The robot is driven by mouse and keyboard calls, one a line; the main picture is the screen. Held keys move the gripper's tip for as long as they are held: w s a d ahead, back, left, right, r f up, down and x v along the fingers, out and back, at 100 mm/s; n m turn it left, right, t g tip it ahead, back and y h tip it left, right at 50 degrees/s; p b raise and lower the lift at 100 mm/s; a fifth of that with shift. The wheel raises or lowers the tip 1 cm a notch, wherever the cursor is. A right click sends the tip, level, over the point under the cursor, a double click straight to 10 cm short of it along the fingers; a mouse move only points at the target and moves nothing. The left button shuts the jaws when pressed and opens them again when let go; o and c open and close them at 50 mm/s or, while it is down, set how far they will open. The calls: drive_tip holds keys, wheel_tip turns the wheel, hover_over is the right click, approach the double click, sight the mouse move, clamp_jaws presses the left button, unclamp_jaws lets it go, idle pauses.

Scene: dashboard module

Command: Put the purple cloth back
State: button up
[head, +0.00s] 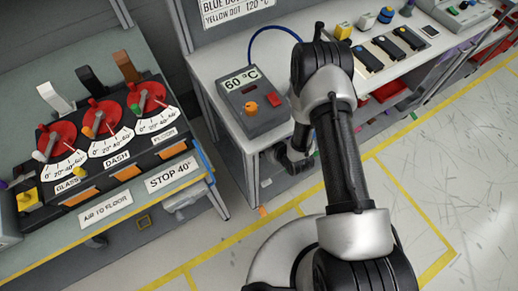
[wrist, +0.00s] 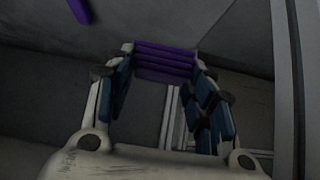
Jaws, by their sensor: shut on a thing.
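The purple cloth (wrist: 165,60) shows in the wrist view as a folded, layered block at the top middle. My gripper (wrist: 163,72) is shut on it, with the cloth held between the two fingertips. In the head view my arm reaches down beside the grey 60 °C box, and its lower end goes in under the bench. The gripper and the held cloth are hidden there.
Another purple piece (wrist: 81,10) shows at the top left of the wrist view, above dark grey surfaces. The bench (head: 215,65) carries the 60 °C box (head: 255,105). A lever panel (head: 105,140) stands at left. The floor (head: 440,160) at right is clear.

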drive_tip(key=b, duration=0.2)
hover_over(265, 159)
wheel_tip(265, 159, down, 5)
drive_tip(key=shift+s, duration=0.1)
drive_tip(key=shift+f+b, duration=0.7)
drive_tip(key=shift+f, duration=1.3)
drive_tip(key=shift+f, duration=0.15)
drive_tip(key=o, duration=1)
drive_tip(key=shift+c, duration=0.2)
